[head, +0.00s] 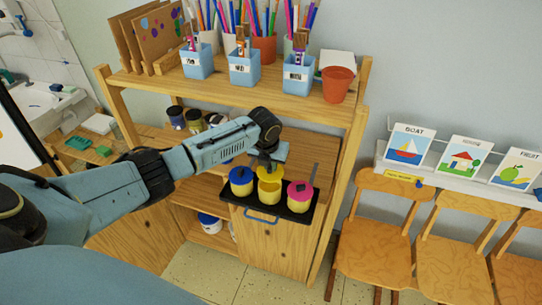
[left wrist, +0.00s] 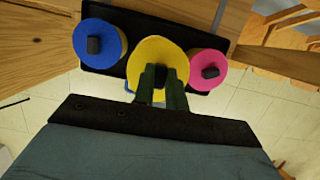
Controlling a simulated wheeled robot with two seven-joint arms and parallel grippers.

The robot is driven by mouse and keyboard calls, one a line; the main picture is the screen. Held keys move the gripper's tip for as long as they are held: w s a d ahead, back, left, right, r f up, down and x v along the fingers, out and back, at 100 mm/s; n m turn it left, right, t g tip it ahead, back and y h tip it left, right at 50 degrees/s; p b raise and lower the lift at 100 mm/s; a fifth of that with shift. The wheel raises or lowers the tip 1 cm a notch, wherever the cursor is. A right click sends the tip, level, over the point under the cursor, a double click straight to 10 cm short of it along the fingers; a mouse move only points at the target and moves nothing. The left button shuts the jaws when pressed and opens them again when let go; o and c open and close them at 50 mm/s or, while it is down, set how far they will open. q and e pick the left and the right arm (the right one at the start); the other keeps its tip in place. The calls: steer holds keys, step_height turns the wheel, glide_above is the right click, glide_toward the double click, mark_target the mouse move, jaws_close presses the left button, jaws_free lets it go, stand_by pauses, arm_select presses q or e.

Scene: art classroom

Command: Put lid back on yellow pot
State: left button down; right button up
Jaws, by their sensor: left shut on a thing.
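My left gripper (head: 267,161) is shut on the yellow lid (head: 273,172), which it holds from above; it also shows in the left wrist view, where the fingers (left wrist: 162,85) cover the lid's knob and the lid (left wrist: 158,53) hides what is below it. The yellow pot (head: 269,192) stands upright in the middle of a black tray (head: 304,214). The lid is over the pot, seemingly a little above its darker yellow opening; the exact gap is hard to tell. My right gripper is out of view.
A pot with a blue lid (head: 241,175) stands to the left and one with a pink lid (head: 300,191) to the right, both close by. A wooden shelf (head: 240,90) with pen cups is above and behind. Wooden chairs (head: 377,230) stand at the right.

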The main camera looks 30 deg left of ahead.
mark_target(270, 174)
arm_select(q)
steer(key=shift+w+a+r, duration=0.25)
steer(key=shift+a+r, duration=0.1)
steer(key=shift+r, duration=0.1)
steer(key=shift+a+f+b, duration=0.1)
steer(key=shift+f+b, duration=0.4)
steer(key=shift+b, duration=0.15)
step_height(270, 174, down, 4)
steer(key=b, duration=0.3)
steer(key=shift+r, duration=0.1)
steer(key=shift+f+b, duration=0.65)
steer(key=shift+f, duration=0.3)
steer(key=shift+w+r, duration=0.1)
steer(key=shift+f+p, duration=0.2)
steer(key=shift+p, duration=0.15)
stand_by(0.8)
steer(key=c, duration=0.9)
jaws_free()
steer(key=shift+o, duration=0.2)
